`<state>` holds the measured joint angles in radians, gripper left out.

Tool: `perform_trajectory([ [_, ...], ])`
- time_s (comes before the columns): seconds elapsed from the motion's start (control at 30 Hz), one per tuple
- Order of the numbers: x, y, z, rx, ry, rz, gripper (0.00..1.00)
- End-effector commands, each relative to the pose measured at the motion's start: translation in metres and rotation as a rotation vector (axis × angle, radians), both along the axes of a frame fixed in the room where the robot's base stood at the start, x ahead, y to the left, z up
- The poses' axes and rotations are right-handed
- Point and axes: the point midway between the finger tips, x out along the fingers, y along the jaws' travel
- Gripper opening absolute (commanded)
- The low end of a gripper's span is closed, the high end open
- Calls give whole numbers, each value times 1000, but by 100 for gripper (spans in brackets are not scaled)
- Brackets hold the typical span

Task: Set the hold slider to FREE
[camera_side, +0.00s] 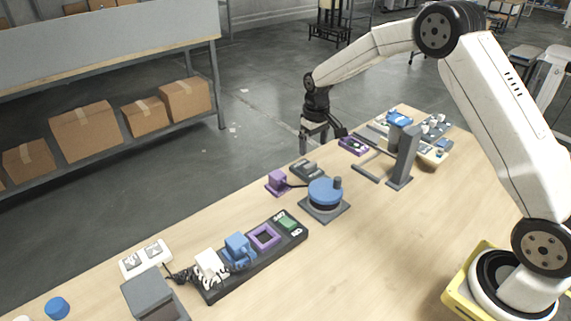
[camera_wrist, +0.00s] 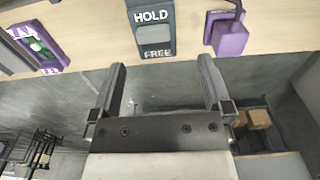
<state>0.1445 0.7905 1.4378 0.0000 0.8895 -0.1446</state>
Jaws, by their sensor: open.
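The hold slider (camera_wrist: 153,34) is a dark grey panel at the top middle of the wrist view, lettered HOLD at its upper end and FREE at its lower end, with a grey band between. I cannot tell clearly where its knob stands. The panel is small and grey in the side view (camera_side: 307,170), near the bench's far edge. My gripper (camera_wrist: 161,66) is open and empty, its two fingers spread either side of the panel's lower end in the picture. In the side view my gripper (camera_side: 318,138) hangs beyond the slider, apart from it.
A purple block with a cord (camera_wrist: 229,36) sits right of the slider; a purple-framed switch (camera_wrist: 38,46) lies left. In the side view a blue round dial (camera_side: 325,191), a grey upright post (camera_side: 404,158) and a black strip of sockets (camera_side: 215,290) stand nearby.

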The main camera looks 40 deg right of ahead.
Motion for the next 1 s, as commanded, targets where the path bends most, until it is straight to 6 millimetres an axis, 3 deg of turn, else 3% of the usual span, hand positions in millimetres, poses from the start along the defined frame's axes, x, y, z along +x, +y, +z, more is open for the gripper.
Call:
perform_trajectory([
  [0.2,17,-11,-11,3,20,-1,100],
  [0.67,19,-13,-19,4,25,0,100],
  [1.0,19,-12,-56,3,26,0,100],
])
